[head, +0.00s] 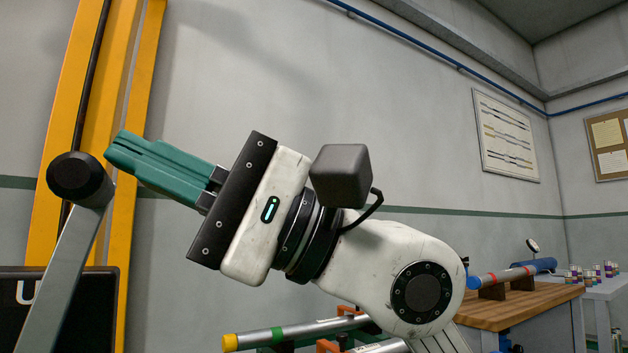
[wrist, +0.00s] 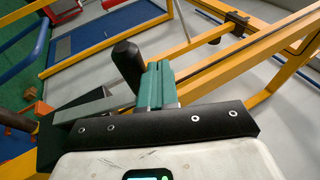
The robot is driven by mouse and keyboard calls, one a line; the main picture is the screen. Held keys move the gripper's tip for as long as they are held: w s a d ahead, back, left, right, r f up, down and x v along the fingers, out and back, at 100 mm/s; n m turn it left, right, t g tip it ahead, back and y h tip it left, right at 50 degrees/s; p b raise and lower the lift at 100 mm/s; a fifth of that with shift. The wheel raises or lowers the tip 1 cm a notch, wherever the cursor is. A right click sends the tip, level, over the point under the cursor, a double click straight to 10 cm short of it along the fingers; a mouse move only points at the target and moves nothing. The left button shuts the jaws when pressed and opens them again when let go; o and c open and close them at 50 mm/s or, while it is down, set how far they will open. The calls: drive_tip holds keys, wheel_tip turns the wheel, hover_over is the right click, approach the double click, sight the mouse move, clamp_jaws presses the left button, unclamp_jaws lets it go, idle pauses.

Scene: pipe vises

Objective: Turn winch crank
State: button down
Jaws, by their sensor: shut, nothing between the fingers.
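The winch crank (head: 66,268) is a grey metal arm that rises at a slant at the left of the head view. A black round handle (head: 78,178) sits at its upper end. My gripper (head: 112,152) has green fingers, shut together and empty. Their tips are beside the handle, just above and to its right in the head view. In the wrist view the black handle (wrist: 128,62) stands just left of the shut fingers. I cannot tell whether fingers and handle touch. The crank's lower end is hidden in the head view.
A yellow frame (head: 138,120) with a dark cable stands behind the crank. A dark box (head: 100,300) is at lower left. Pipes (head: 290,331) in a vise lie below my arm. A wooden workbench (head: 520,301) with a pipe is at right.

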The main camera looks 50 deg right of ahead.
drive_tip(key=s+d+p, duration=0.2)
drive_tip(key=s+d, duration=0.3)
drive_tip(key=d, duration=0.4)
drive_tip(key=w+d+r+m+p, duration=0.5)
drive_tip(key=d+r+m+p, duration=0.15)
drive_tip(key=p, duration=1.05)
wheel_tip(320, 180, down, 10)
drive_tip(key=s+a+m+g+p, duration=0.25)
drive_tip(key=m+g+p, duration=0.45)
drive_tip(key=p, duration=1.2)
drive_tip(key=shift+h, duration=0.3)
drive_tip(key=p+x, duration=0.4)
drive_tip(key=x, duration=0.7)
drive_tip(key=shift+s+a+r+p, duration=0.1)
drive_tip(key=shift+a+r+p, duration=0.05)
drive_tip(key=shift+p, duration=0.25)
drive_tip(key=shift+w+a, duration=0.25)
drive_tip(key=shift+a, duration=0.45)
drive_tip(key=shift+a, duration=0.1)
